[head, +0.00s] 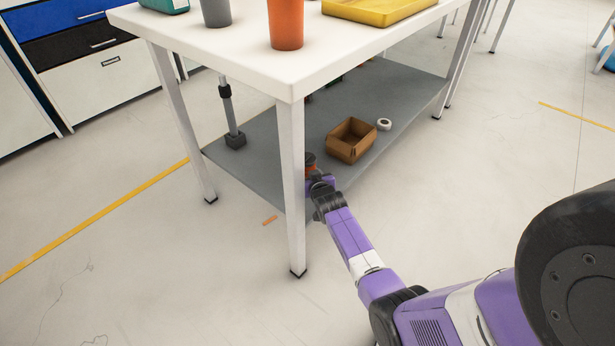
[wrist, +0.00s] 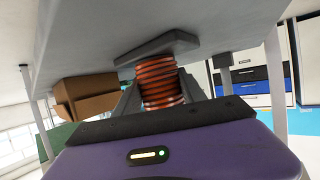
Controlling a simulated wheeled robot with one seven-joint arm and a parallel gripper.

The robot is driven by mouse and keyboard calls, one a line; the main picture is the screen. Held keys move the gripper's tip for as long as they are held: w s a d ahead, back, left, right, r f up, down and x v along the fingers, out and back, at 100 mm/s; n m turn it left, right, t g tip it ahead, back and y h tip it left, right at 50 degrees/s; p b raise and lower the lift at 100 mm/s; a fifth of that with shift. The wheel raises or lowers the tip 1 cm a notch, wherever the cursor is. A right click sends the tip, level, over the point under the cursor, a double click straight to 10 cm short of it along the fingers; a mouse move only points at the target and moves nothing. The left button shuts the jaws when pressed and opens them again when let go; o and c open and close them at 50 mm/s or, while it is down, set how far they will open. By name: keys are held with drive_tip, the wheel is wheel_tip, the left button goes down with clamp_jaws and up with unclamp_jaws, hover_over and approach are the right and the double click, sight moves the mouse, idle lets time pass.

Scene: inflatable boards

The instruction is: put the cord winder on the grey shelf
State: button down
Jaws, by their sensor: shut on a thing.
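The cord winder (wrist: 160,82) is a ridged orange coil with a flat grey end piece at its top in the wrist view. My gripper (wrist: 158,98) is shut on it, a grey finger on each side. In the head view my gripper (head: 319,180) reaches in under the tabletop at the near edge of the grey shelf (head: 272,160), just right of the front leg. The winder (head: 310,160) shows there as a small dark and orange patch, partly hidden by the leg. I cannot tell whether it touches the shelf.
An open brown box (head: 351,140) and a white ring (head: 384,124) sit on the shelf. A grey post (head: 228,110) stands at its left. The white tabletop (head: 240,60) and front leg (head: 291,190) close in the space. Bare shelf lies left of the box.

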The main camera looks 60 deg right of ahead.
drive_tip(key=shift+r, duration=0.2)
drive_tip(key=c, duration=0.7)
unclamp_jaws()
drive_tip(key=shift+f, duration=0.2)
drive_tip(key=shift+o, duration=0.2)
drive_tip(key=shift+r, duration=0.25)
drive_tip(key=p+v, duration=0.5)
drive_tip(key=v, duration=0.6)
drive_tip(key=shift+s+a, duration=0.2)
drive_tip(key=shift+a, duration=0.05)
drive_tip(key=shift+s+a, duration=0.1)
drive_tip(key=shift+s, duration=0.05)
